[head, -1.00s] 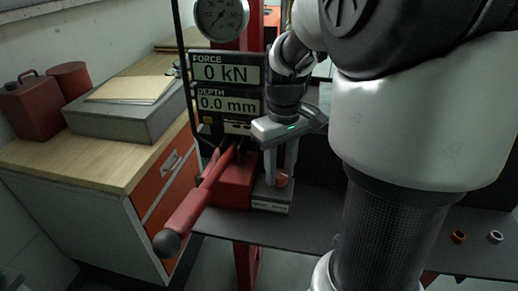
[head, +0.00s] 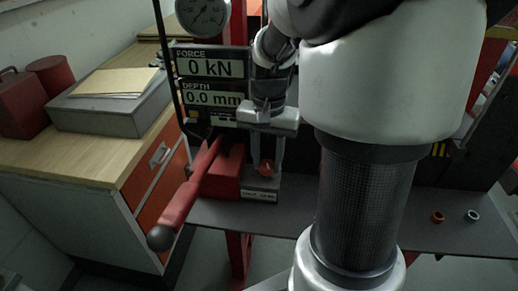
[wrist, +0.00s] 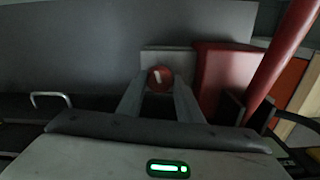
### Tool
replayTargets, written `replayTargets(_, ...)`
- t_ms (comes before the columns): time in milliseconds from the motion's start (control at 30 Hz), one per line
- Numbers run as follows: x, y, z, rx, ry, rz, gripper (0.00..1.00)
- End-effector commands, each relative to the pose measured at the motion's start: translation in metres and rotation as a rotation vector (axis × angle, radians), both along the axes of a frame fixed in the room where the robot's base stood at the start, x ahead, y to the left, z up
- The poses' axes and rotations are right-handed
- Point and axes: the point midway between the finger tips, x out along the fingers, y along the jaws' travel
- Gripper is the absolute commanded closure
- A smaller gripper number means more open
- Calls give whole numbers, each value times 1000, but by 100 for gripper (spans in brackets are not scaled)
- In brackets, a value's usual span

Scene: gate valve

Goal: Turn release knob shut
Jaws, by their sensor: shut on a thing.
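The release knob (head: 266,168) is small, round and red, on the grey block to the right of the red pump body. In the wrist view the knob (wrist: 160,78) shows a short white mark, tilted slightly off upright. My gripper (head: 267,165) points down at it in the head view, and the wrist view shows its two fingers (wrist: 159,88) on either side of the knob, shut on it. Part of the knob's sides is hidden by the fingers.
A red pump lever (head: 190,195) with a dark ball end slants out left of the gripper. The display panel (head: 211,85) reads 0 kN and 0.0 mm. A wooden cabinet (head: 110,170) stands left. Two small rings (head: 438,216) lie on the dark shelf at right.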

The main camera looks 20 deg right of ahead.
Motion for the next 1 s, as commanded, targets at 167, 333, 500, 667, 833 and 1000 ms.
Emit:
replayTargets(167,1,0,2,-1,-3,-105,90)
replayTargets(333,1,0,2,-1,-3,-172,90)
replayTargets(500,1,0,1,-1,-3,-207,90)
replayTargets(667,1,-1,1,-1,-3,-217,90)
replayTargets(833,1,-1,1,-1,-4,-217,90)
replayTargets(1000,1,-1,1,-1,-4,-216,63)
